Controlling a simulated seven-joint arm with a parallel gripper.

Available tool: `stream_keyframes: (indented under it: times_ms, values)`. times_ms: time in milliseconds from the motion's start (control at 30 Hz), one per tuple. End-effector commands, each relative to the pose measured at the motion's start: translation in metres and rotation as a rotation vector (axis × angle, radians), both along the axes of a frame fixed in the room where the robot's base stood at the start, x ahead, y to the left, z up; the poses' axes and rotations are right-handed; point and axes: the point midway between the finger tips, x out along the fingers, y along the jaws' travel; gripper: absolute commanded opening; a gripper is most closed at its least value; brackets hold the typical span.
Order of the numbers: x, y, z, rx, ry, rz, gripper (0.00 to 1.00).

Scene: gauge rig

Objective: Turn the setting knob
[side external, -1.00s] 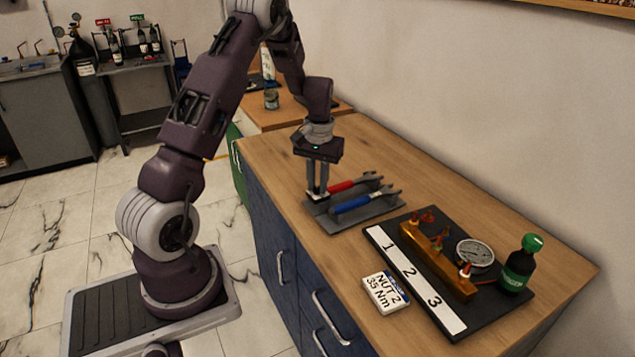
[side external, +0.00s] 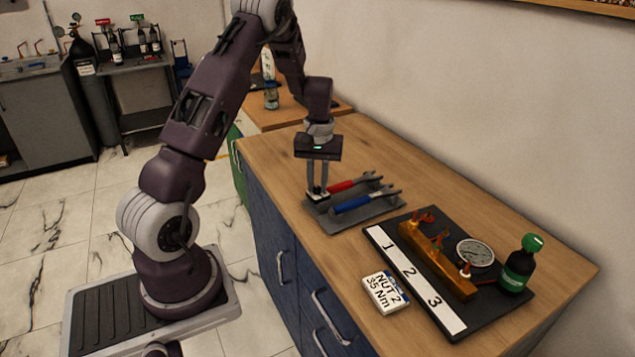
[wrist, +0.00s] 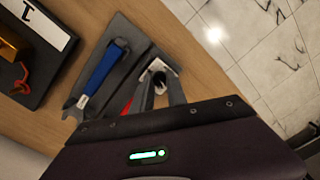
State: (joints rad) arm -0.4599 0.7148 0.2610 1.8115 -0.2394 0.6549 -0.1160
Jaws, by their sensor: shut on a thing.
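My gripper (side external: 318,192) points down at the left end of a grey tray (side external: 372,214). In the wrist view its fingertips (wrist: 158,80) are closed around a small dark setting knob (wrist: 158,76), which they largely cover. A pale plate (wrist: 158,64) shows beside the knob; any marks on it are too small to read. On the tray lie a red-handled wrench (side external: 347,185) and a blue-handled wrench (side external: 352,204). A white card (side external: 387,291) on the wooden bench reads "NUT 2 35 Nm".
Right of the tray, a black board (side external: 490,312) carries a strip numbered 1 to 3, a brass manifold (side external: 440,262), a round gauge (side external: 475,253) and a dark green bottle (side external: 517,268). The bench top (side external: 450,190) behind the tray is clear.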

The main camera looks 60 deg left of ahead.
Motion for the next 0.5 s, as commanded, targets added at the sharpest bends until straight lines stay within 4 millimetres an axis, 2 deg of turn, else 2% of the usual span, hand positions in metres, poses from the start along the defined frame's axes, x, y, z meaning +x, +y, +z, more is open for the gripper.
stream_keyframes:
  times_ms: [33, 67, 167, 500]
  values:
    - [0.0000, 0.0002, 0.0001, 0.001, -0.001, 0.000, 0.00]
    - [0.0000, 0.0002, 0.0002, 0.001, -0.001, 0.000, 0.20]
    - [0.0001, 0.0003, 0.0002, 0.001, -0.001, 0.000, 0.40]
    - [0.0007, 0.0003, 0.0046, 0.001, -0.002, -0.001, 0.41]
